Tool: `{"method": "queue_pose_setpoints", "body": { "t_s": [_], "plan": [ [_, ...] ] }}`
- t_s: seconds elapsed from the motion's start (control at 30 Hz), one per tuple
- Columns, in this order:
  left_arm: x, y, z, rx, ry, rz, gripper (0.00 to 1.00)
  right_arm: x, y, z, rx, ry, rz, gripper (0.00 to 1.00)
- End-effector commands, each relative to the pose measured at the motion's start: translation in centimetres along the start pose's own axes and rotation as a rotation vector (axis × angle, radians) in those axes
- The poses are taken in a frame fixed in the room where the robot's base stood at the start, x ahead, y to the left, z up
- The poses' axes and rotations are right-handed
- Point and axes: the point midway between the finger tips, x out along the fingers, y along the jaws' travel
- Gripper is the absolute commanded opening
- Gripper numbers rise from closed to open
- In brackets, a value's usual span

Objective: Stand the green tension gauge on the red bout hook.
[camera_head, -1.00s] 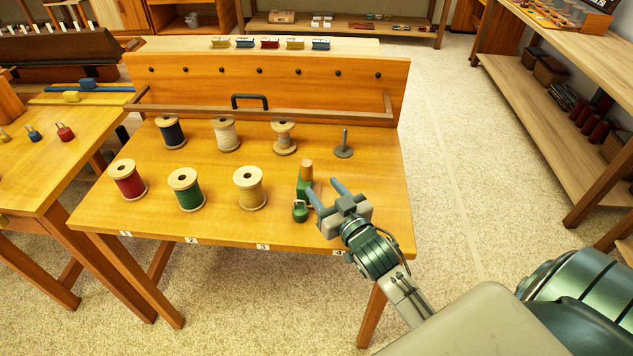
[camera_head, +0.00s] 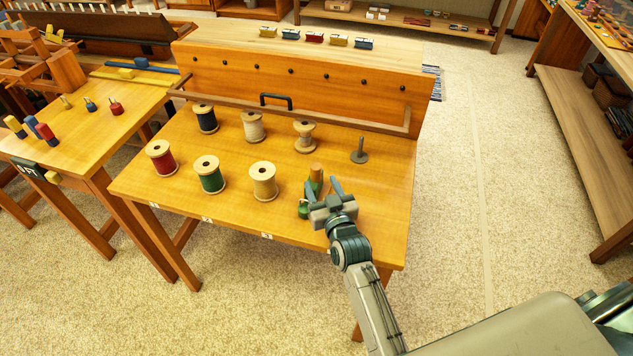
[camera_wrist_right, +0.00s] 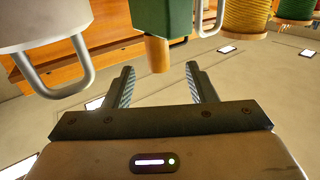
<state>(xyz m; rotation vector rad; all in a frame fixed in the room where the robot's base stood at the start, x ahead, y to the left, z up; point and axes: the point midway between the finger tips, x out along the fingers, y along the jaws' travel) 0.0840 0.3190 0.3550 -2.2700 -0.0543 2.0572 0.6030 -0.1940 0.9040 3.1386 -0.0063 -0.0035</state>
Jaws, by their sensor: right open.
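The green tension gauge (camera_head: 304,209) stands near the front right of the sloped wooden table, with a wooden peg and a pale wire loop. In the right wrist view its green block (camera_wrist_right: 165,18) and peg are ahead of the fingers. My right gripper (camera_head: 334,184) is open and empty beside the gauge's right side; in its wrist view the fingers (camera_wrist_right: 160,80) are apart with nothing between them. I cannot tell which red piece is the bout hook: a red block (camera_head: 314,38) sits on the back ledge, and a red knobbed piece (camera_head: 116,107) on the left table. My left gripper is out of view.
Several thread spools stand left of the gauge, the yellow one (camera_head: 263,182) nearest. A grey disc with a spindle (camera_head: 359,151) stands behind my gripper. A pale grey piece with a loop (camera_wrist_right: 45,45) is close in the wrist view. Carpet to the right is clear.

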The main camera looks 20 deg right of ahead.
Motion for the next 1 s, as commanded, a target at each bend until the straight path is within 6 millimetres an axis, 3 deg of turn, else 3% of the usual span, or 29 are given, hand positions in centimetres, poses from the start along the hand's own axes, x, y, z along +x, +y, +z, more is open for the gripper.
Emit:
{"method": "queue_pose_setpoints", "body": {
  "t_s": [0.17, 0.5, 0.77, 0.8, 1.0],
  "plan": [
    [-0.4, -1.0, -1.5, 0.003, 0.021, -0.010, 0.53, 1.3, 0.0, -0.1, -0.001, 0.001, 0.000, 0.51],
    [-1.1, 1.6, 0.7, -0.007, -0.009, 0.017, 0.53, 5.9, 0.0, -0.1, 0.000, 0.001, 0.000, 0.51],
    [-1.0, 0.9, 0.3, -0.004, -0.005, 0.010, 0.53, 6.2, 0.0, 0.0, 0.001, 0.000, 0.000, 0.51],
    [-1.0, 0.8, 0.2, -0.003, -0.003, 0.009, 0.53, 6.2, 0.0, 0.0, 0.001, 0.000, 0.000, 0.49],
    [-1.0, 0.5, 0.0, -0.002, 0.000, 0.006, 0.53, 6.2, 0.0, 0.0, 0.001, 0.000, 0.000, 0.10]
  ]
}}
